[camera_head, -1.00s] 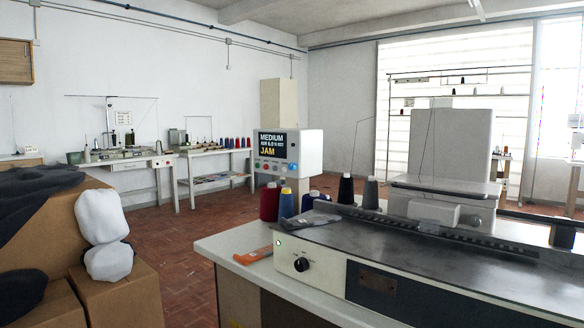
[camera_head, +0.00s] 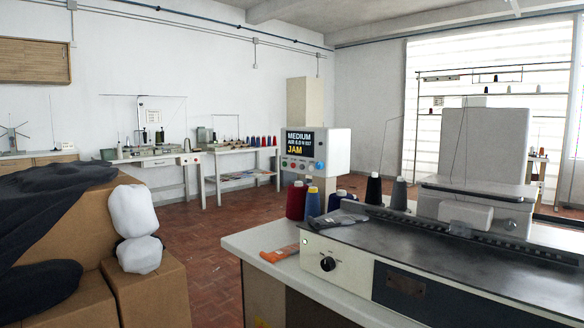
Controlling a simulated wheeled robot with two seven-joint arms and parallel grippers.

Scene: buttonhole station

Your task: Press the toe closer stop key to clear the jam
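The toe closer (camera_head: 321,150) is a pale box-shaped machine in the middle distance. Its dark screen (camera_head: 300,142) reads MEDIUM, a smaller line, and JAM in yellow. The keys are too small to read any labels, so I cannot tell which is the stop key. Neither of my grippers shows in the head view.
A worktable with a long flat machine (camera_head: 440,255) fills the right foreground, with thread cones (camera_head: 296,200) and an orange-handled tool (camera_head: 280,254) on it. Cardboard boxes (camera_head: 150,285) with dark and white fabric stand at left. Red tile floor (camera_head: 205,240) lies open between them.

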